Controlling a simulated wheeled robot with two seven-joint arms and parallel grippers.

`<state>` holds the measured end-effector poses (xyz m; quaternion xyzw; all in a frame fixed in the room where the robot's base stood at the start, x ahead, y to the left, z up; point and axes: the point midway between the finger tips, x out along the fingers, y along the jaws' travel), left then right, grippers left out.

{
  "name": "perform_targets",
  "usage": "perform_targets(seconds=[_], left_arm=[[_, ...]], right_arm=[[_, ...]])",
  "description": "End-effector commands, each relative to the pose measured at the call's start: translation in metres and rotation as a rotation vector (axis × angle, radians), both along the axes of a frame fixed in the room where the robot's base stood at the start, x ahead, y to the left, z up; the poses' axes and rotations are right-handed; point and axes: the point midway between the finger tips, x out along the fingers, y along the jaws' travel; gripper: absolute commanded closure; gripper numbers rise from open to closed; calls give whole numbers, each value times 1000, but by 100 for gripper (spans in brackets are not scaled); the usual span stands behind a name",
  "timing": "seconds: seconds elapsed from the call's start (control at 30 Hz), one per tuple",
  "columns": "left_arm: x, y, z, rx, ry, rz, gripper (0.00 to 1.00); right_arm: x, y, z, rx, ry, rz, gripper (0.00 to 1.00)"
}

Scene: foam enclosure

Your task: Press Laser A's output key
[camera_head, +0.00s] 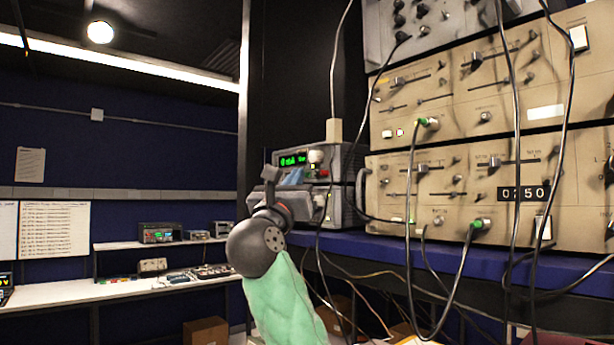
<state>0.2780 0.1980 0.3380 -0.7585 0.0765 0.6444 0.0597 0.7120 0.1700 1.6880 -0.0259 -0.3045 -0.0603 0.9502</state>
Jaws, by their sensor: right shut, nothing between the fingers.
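I cannot read a label saying Laser A, and the output key cannot be singled out. My right gripper (269,175) is shut and empty, in front of the instrument's lower left. My gripper and wrist hide part of its front and of the unit below it. I cannot tell whether the fingertips touch the panel. My left gripper is not in view.
Beige rack units (470,135) with knobs and green plugs fill the right. Black cables (410,190) hang before them, and others run close to my right wrist. The blue shelf (450,258) edge lies below. A white bench (120,290) stands far left, with open room before it.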

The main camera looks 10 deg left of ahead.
Motion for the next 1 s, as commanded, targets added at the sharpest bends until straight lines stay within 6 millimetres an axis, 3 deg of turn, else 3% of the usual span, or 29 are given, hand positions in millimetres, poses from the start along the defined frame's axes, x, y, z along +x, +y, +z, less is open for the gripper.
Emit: perform_targets(seconds=[0.57,1.0], left_arm=[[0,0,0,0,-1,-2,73],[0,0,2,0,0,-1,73]], right_arm=[[-8,6,0,1,0,1,100],[-33,26,1,0,0,0,100]])
